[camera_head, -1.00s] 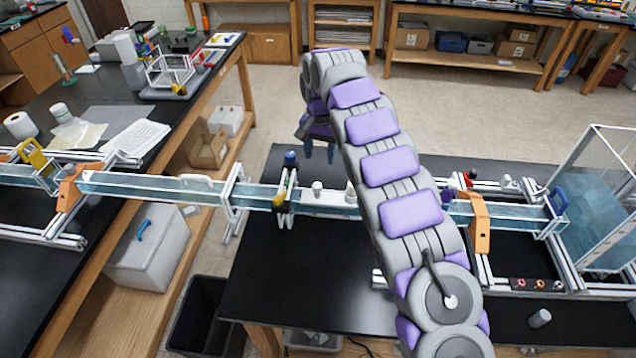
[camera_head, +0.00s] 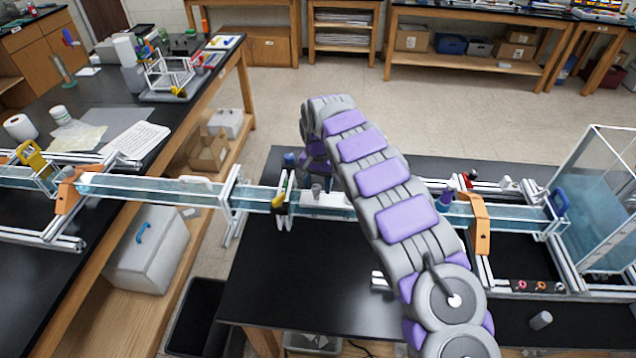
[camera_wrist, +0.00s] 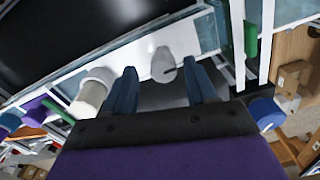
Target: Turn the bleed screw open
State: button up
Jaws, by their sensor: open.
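A small pale cap (camera_wrist: 163,65), probably the bleed screw, stands on the white plate of the water channel (camera_wrist: 140,48) in the wrist view. A wider white cylinder (camera_wrist: 95,88) stands to its left. In the head view the small cap (camera_head: 317,188) shows on the channel's white plate, left of my arm. My gripper (camera_wrist: 160,68) is open, its two blue fingers on either side of the cap in the picture. I cannot tell whether they touch it or are still above it. In the head view my arm mostly hides the gripper.
An orange bracket (camera_head: 480,222) and a purple knob (camera_head: 445,197) are to the right. The black tabletop (camera_head: 300,260) in front is clear.

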jog(key=shift+a, duration=0.15)
jog(key=shift+c, duration=0.3)
jog(key=shift+a, duration=0.35)
jog(key=c, duration=0.5)
jog(key=shift+d, duration=0.25)
jog(key=c, duration=0.5)
